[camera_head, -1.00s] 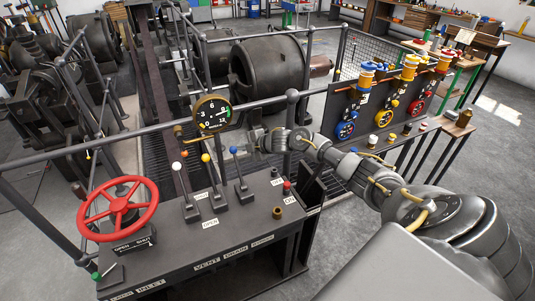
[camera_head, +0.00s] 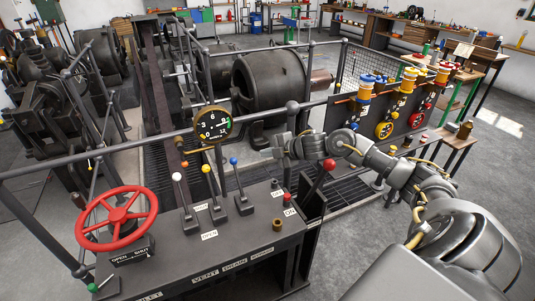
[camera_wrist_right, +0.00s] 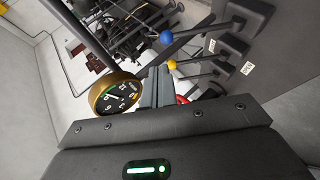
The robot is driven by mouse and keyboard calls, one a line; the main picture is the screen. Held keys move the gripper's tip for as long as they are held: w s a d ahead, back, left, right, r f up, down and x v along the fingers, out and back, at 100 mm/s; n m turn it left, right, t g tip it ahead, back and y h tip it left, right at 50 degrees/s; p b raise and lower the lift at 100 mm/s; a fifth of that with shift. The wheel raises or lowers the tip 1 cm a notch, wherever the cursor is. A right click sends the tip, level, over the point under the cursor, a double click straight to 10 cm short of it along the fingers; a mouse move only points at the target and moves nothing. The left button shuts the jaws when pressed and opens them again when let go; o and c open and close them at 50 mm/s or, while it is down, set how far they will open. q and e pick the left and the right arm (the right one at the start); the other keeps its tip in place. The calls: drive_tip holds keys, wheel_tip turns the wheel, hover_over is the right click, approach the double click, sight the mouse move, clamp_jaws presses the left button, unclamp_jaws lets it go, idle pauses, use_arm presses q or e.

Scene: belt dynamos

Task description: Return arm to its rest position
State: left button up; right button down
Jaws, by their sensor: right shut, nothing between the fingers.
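My right arm (camera_head: 405,172) reaches in from the right side of the head view. Its gripper (camera_head: 281,143) is shut and empty, held above the back right part of the dark console, right of the round gauge (camera_head: 213,124). In the right wrist view the shut fingers (camera_wrist_right: 157,86) point away from the camera, with the gauge (camera_wrist_right: 116,95) to their left. The blue-knobbed lever (camera_wrist_right: 167,37) and yellow-knobbed lever (camera_wrist_right: 172,65) lie to their upper right there. The gripper appears apart from these levers. My left gripper is out of view.
The console (camera_head: 240,240) carries a red handwheel (camera_head: 117,216) and several levers. A red-knobbed lever (camera_head: 329,165) shows just below my right forearm. A grey railing (camera_head: 292,112) runs behind. A panel with coloured dials (camera_head: 384,130) stands beyond the arm.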

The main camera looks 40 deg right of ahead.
idle(0.3)
drive_tip(key=s+a+f+m+h, duration=0.2)
drive_tip(key=s+a+f+m, duration=0.3)
drive_tip(key=s+a+f, duration=0.65)
drive_tip(key=s+a+f+m+g+h, duration=0.1)
drive_tip(key=s+a+f+m+g, duration=0.2)
drive_tip(key=s, duration=0.6)
drive_tip(key=s+a+f+m+g, duration=0.1)
drive_tip(key=s+a+m+g, duration=0.15)
drive_tip(key=s+m, duration=0.45)
drive_tip(key=s+a+f+m+g+h, duration=0.1)
drive_tip(key=s+a+f+g, duration=0.2)
drive_tip(key=s, duration=0.8)
wheel_tip(320, 180, down, 28)
drive_tip(key=r+b, duration=0.1)
drive_tip(key=b, duration=0.1)
drive_tip(key=s+d+f+g, duration=0.2)
drive_tip(key=s+f, duration=1.4)
drive_tip(key=shift+s+d+f+b, duration=0.3)
drive_tip(key=shift+b, duration=0.05)
